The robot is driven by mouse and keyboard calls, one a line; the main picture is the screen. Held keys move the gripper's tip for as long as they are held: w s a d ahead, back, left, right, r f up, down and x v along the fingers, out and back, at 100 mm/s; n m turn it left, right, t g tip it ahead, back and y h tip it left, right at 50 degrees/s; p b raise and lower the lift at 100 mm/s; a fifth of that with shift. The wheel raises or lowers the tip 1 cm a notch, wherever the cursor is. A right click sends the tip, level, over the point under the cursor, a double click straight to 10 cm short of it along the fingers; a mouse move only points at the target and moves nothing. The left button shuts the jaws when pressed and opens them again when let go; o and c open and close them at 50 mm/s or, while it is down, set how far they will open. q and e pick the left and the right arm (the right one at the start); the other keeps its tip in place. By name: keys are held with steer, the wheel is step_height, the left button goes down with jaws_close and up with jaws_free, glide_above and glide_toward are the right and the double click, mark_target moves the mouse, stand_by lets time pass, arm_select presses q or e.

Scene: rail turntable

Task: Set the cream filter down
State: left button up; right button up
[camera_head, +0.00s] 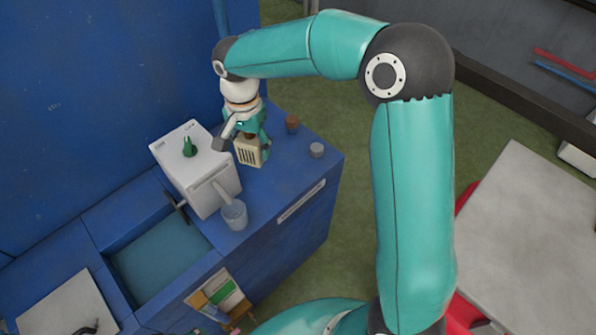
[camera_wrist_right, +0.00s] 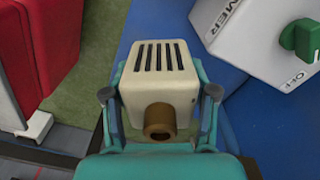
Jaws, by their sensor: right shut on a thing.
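The cream filter (camera_head: 249,154) is a small box with dark slots in one face, close over the blue counter near the white machine. It also shows in the right wrist view (camera_wrist_right: 158,80), with its slots and a brown round stub (camera_wrist_right: 159,121). My right gripper (camera_head: 248,138) is shut on it, with one finger on each side in the wrist view (camera_wrist_right: 158,94). I cannot tell whether the filter touches the counter. My left gripper is not in view.
A white machine (camera_head: 195,165) with a green knob stands left of the filter, and a grey cup (camera_head: 234,215) stands in front of it. A small brown piece (camera_head: 292,123) and a grey one (camera_head: 316,150) stand to the right.

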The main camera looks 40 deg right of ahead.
steer(key=w+d+r+m+b, duration=0.1)
steer(key=d+r+m+b, duration=0.1)
steer(key=d+m+b, duration=0.3)
steer(key=p, duration=0.1)
glide_above(278, 183)
step_height(278, 183, down, 16)
steer(key=shift+r, duration=0.1)
step_height(278, 183, down, 4)
steer(key=shift+r+p, duration=0.1)
steer(key=shift+p, duration=0.35)
steer(key=shift+f, duration=0.35)
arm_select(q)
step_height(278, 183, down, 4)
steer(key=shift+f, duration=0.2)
